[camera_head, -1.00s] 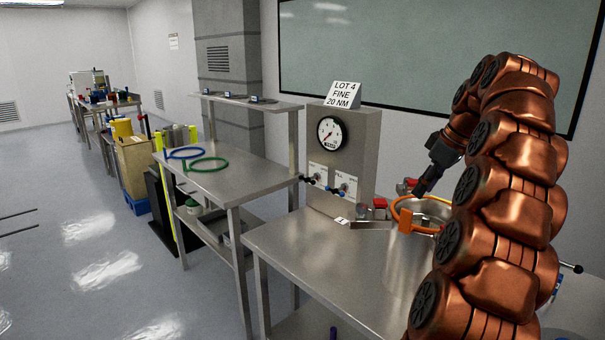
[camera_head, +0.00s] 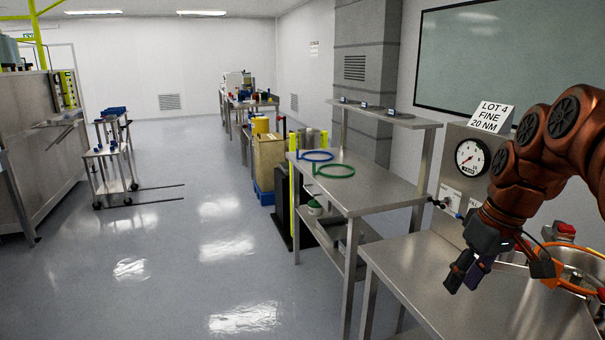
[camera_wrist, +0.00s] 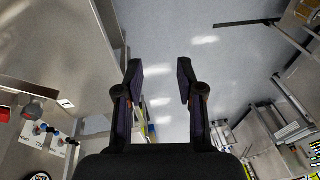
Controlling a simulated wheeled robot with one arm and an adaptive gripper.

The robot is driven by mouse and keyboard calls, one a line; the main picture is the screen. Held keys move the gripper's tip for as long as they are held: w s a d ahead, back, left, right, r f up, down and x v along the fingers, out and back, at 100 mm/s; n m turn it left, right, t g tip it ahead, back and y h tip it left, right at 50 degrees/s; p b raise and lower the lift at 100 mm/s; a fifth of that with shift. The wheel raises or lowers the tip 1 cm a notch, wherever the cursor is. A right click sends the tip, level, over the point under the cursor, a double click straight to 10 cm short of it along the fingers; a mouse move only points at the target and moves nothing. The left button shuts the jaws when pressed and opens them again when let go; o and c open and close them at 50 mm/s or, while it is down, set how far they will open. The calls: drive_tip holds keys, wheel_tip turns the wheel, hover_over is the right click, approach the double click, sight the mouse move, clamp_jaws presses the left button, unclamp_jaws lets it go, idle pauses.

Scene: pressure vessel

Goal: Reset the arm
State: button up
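My gripper (camera_head: 468,272) is at the right in the head view, on my copper-coloured arm, above the front steel table (camera_head: 495,305). In the wrist view my gripper (camera_wrist: 160,75) points at the grey floor and table edge, its two dark fingers apart with nothing between them. The arm is bent, with its upper links running out of the right edge of the head view. The metal vessel with an orange ring (camera_head: 572,285) stands behind and right of my gripper, partly cut off by the frame edge.
A gauge panel (camera_head: 470,160) with a "LOT 4 FINE 20 NM" sign stands behind the table. A second table (camera_head: 385,190) holds a blue ring (camera_head: 316,156) and a green ring (camera_head: 334,171). A cart (camera_head: 112,165) stands at the left. Floor between is open.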

drive_tip(key=s+a+f+m+g, duration=0.1)
drive_tip(key=s+a+f, duration=0.3)
drive_tip(key=s, duration=0.4)
drive_tip(key=s+a+f+m+g+h+p, duration=0.1)
drive_tip(key=s+a+f, duration=0.3)
drive_tip(key=s, duration=0.3)
drive_tip(key=s+a+f+g+h, duration=0.1)
drive_tip(key=s+a+f, duration=0.3)
drive_tip(key=s+f, duration=0.2)
drive_tip(key=s, duration=0.2)
drive_tip(key=shift+s+m, duration=0.3)
drive_tip(key=shift+m, duration=0.1)
drive_tip(key=shift+a, duration=0.1)
